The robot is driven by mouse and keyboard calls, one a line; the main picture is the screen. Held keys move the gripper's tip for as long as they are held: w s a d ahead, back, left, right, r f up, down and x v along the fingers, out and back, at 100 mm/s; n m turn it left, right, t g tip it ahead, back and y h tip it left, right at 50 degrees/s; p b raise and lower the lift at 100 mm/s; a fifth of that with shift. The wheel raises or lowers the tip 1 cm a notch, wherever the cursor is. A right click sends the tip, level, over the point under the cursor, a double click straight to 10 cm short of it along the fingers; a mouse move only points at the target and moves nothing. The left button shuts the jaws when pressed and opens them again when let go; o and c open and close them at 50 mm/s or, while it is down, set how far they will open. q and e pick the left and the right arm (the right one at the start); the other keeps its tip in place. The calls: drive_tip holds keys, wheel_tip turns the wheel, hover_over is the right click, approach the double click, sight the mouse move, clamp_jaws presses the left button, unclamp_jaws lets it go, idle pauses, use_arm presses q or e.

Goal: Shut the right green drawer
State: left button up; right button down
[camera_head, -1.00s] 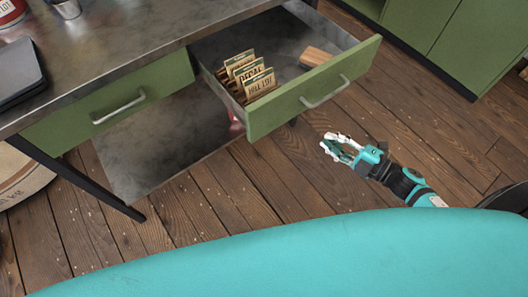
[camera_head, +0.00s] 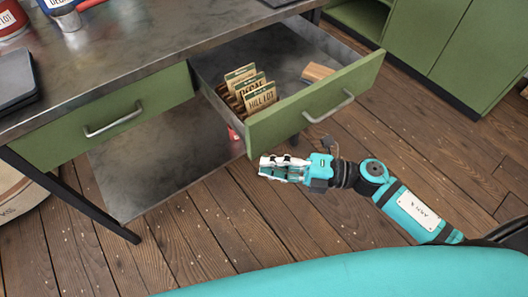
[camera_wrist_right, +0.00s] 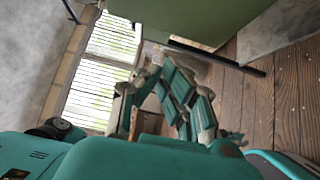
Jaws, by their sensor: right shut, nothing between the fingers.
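The right green drawer (camera_head: 318,104) is pulled far out from under the metal-topped table (camera_head: 110,55). Its grey handle (camera_head: 329,109) is on the green front. Inside stand several seed-type packets (camera_head: 262,97) labelled "HILL LOT" and the like, and a wooden block (camera_head: 318,72). My right gripper (camera_head: 264,168) is shut and empty, in front of and below the drawer front's left end in the head view, apart from the handle. In the right wrist view the gripper's fingers (camera_wrist_right: 165,95) are close together, with a green panel (camera_wrist_right: 200,18) above them. My left gripper is not in view.
The left green drawer (camera_head: 105,112) is closed. Green cabinets (camera_head: 450,50) stand at the back right. Cans and a dark flat item (camera_head: 14,80) are on the tabletop. A lower metal shelf (camera_head: 160,165) lies under the table. The wooden floor before the drawer is clear.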

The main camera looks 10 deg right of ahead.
drive_tip(key=shift+w+a, duration=0.25)
drive_tip(key=shift+w, duration=0.45)
drive_tip(key=shift+w+a, duration=0.25)
drive_tip(key=shift+w, duration=0.45)
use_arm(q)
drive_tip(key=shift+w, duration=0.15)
use_arm(e)
drive_tip(key=shift+w, duration=0.1)
